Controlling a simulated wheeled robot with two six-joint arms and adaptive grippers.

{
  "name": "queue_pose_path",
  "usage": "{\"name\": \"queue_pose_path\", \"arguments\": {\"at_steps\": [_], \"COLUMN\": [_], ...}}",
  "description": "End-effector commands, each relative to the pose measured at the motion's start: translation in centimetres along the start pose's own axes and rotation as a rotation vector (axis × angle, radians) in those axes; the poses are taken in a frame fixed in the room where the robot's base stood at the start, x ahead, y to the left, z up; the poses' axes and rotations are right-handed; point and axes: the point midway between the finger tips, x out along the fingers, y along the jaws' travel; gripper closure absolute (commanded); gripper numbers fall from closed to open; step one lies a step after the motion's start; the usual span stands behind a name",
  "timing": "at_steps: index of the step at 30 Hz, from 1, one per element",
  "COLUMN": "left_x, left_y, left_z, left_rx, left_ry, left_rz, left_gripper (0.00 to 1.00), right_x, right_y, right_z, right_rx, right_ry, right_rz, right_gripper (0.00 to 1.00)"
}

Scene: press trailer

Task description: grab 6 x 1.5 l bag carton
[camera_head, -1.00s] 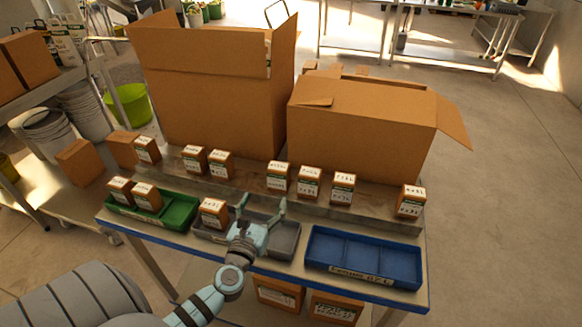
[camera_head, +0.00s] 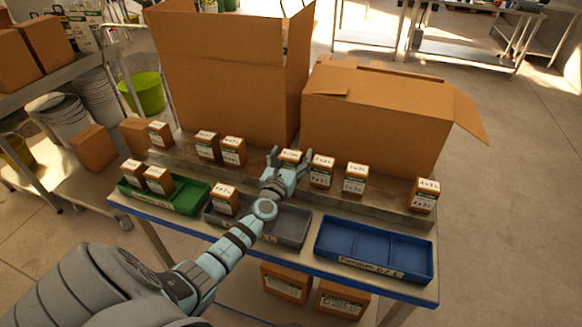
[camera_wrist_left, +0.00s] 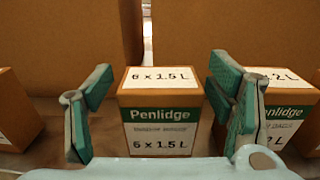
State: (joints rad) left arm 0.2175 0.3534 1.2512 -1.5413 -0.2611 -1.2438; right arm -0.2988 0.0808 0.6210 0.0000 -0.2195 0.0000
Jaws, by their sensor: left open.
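The 6 x 1.5 L carton (camera_wrist_left: 161,115) is a small brown box with a white and green Penlidge label, upright on the raised shelf of the table. In the head view the same carton (camera_head: 290,156) is mostly hidden behind my left gripper (camera_head: 288,162). My left gripper is open, with one finger on each side of the carton in the left wrist view (camera_wrist_left: 160,105). The right finger lies between this carton and the neighbouring carton (camera_wrist_left: 283,110). A gap shows at the left finger. My right gripper is not in view.
More small cartons stand along the shelf, including one close right (camera_head: 321,171). Large open boxes (camera_head: 225,100) (camera_head: 375,120) stand behind. A green tray (camera_head: 187,200), a grey tray (camera_head: 290,230) and an empty blue tray (camera_head: 375,247) line the front.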

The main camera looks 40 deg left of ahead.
Motion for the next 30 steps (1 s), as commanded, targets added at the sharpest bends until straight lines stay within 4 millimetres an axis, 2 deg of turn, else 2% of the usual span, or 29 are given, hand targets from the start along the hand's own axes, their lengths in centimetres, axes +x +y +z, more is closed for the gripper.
{"name": "queue_pose_path", "arguments": {"at_steps": [1,2,11,18,22,26,28,30], "left_x": [0.0,0.0,0.0,-0.1,-0.1,-0.1,0.0,0.0], "left_y": [0.0,0.0,0.0,0.0,0.0,0.0,0.0,0.0], "left_z": [0.1,0.1,0.1,0.2,1.2,3.8,6.2,7.7], "left_rx": [0.0,0.0,0.0,0.0,0.0,-0.001,-0.001,-0.004], "left_ry": [0.0,0.0,0.0,0.0,0.0,-0.001,-0.002,-0.006], "left_rz": [0.0,0.0,0.0,0.0,0.0,0.0,0.0,0.001], "left_gripper": [0.28,0.33,0.81,0.81,0.81,0.81,0.81,0.81], "right_x": [-0.1,-0.1,-0.1,-0.2,-1.1,-3.4,-5.4,-5.6], "right_y": [0.0,-0.1,-0.1,-0.1,-0.1,0.1,0.3,0.3], "right_z": [0.0,0.0,0.1,0.1,0.1,-0.2,-0.4,-0.4], "right_rx": [0.0,0.0,0.001,0.001,0.001,0.001,0.001,0.001], "right_ry": [0.0,-0.001,-0.002,-0.003,-0.003,-0.003,-0.004,-0.004], "right_rz": [-0.001,-0.001,-0.002,-0.002,-0.002,-0.002,-0.002,-0.002], "right_gripper": [0.6,0.6,0.6,0.6,0.6,0.6,0.6,0.6]}}
